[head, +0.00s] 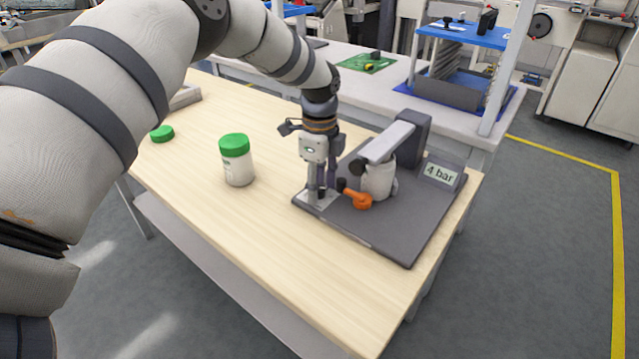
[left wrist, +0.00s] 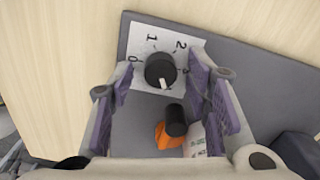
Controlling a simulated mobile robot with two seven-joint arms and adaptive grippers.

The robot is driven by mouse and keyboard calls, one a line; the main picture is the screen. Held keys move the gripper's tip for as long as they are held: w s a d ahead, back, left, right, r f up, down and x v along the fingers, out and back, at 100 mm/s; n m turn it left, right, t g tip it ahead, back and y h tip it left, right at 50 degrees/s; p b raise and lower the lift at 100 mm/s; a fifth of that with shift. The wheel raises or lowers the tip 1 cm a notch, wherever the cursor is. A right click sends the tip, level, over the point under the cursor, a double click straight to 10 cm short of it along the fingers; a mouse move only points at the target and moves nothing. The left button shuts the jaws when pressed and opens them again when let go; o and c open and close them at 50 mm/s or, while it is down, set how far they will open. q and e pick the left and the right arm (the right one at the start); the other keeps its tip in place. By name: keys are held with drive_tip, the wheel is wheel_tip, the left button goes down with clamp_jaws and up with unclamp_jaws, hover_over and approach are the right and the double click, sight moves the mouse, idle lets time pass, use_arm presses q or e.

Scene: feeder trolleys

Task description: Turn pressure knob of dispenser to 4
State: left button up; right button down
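The pressure dispenser stands on a dark grey base plate (head: 400,228), with a white dial plate (head: 327,201) at its near left corner. In the left wrist view, the round black pressure knob (left wrist: 159,68) sits on the dial plate (left wrist: 140,35). Its white pointer mark points down the picture, slightly right. 0, 1 and 2 are readable, 3 is partly covered, and I see no 4. My left gripper (head: 322,192) points down over the dial. Its fingers (left wrist: 159,83) are apart either side of the knob, with gaps. My right gripper is out of view.
An orange lever (head: 358,199) with a black grip and a white canister (head: 377,180) are close right of my left gripper. A "4 bar" sign (head: 441,175) stands behind. A green-lidded jar (head: 237,165) stands left on the wooden table (head: 265,235).

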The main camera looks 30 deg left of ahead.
sight(319, 188)
use_arm(q)
wheel_tip(319, 188, up, 12)
idle(0.4)
